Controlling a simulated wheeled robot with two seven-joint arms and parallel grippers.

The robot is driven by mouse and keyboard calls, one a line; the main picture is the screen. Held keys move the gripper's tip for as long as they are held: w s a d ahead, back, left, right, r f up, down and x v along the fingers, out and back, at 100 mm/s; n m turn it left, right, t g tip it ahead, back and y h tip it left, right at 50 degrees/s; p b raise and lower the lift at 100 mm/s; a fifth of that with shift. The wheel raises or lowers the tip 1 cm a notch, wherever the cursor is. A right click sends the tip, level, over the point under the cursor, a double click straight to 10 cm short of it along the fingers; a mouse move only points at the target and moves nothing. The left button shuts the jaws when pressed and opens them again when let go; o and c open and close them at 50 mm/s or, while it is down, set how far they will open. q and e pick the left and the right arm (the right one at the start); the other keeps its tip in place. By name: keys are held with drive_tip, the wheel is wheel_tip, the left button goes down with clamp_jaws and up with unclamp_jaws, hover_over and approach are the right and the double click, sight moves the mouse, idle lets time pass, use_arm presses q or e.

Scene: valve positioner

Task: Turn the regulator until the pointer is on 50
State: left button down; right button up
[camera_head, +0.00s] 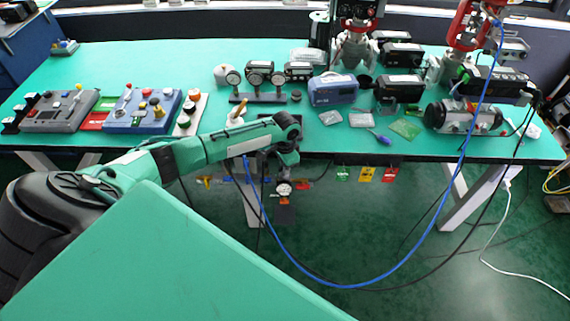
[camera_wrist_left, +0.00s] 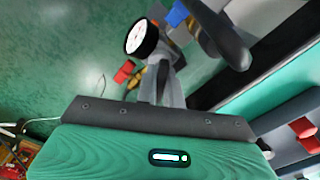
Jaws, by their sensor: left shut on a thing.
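The regulator's round gauge (camera_head: 283,188) hangs below the table's front edge in the head view. In the left wrist view the gauge (camera_wrist_left: 141,38) has a white dial and a black rim. Its pointer and numbers are too small to read. My left gripper (camera_head: 286,157) is at the table edge just above the gauge. In the wrist view it is shut on the regulator, beside the gauge. The gripper and arm hide most of the regulator's body and the grip itself. My right gripper is not in view.
A blue hose (camera_head: 330,284) and dark cables loop below the table. Colored tags (camera_head: 366,174) hang from the front edge to the right. Control boxes (camera_head: 143,108) stand on the green table at left. Small gauges (camera_head: 257,78) and a blue meter (camera_head: 333,90) stand behind the gripper.

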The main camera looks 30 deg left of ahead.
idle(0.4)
use_arm(q)
drive_tip(key=c, duration=1.5)
unclamp_jaws()
wheel_tip(320, 180, up, 14)
drive_tip(key=shift+f+b, duration=0.1)
drive_tip(key=shift+b, duration=0.55)
